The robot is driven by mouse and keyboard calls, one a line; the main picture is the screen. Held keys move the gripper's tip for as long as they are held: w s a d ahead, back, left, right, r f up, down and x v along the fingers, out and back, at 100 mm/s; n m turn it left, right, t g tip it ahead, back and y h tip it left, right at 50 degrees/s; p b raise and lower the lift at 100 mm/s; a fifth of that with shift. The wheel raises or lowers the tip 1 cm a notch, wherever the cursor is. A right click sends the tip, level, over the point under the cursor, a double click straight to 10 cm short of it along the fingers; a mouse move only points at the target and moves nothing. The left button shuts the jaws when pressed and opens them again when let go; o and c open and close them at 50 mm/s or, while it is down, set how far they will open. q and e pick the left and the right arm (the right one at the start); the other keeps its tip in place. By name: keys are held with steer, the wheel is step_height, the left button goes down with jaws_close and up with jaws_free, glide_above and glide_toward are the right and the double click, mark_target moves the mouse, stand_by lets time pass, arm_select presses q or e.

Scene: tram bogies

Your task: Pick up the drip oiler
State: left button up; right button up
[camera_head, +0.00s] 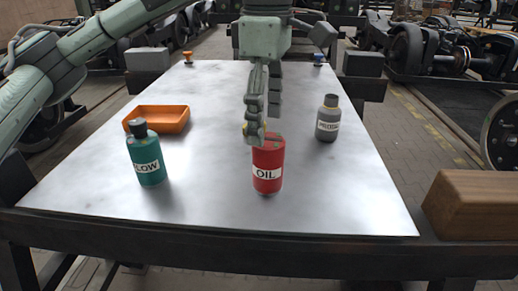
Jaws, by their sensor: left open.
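The drip oiler appears to be the red bottle labelled "OIL" (268,168), standing upright near the front middle of the metal table (215,205). My left gripper (256,137) points down right above it, its fingers overlapping the bottle's top in the camera_head view. The gripper is open. Its fingers hide part of the bottle's top, and I cannot tell whether they touch it. My right gripper does not show.
A teal bottle (147,158) stands at the left, before an orange tray (158,120). A grey bottle (328,119) stands at the right. A wooden block (470,205) lies beyond the table's right edge.

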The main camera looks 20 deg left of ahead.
mark_target(268, 139)
arm_select(q)
steer(key=shift+w+f, duration=0.1)
steer(key=shift+f, duration=0.45)
steer(key=f, duration=0.5)
steer(key=shift+w+d+f+p, duration=0.15)
steer(key=shift+d+f+p, duration=0.05)
steer(key=shift+f+p, duration=0.1)
steer(key=shift+f, duration=0.5)
steer(key=c, duration=1.1)
steer(key=shift+c, duration=1.1)
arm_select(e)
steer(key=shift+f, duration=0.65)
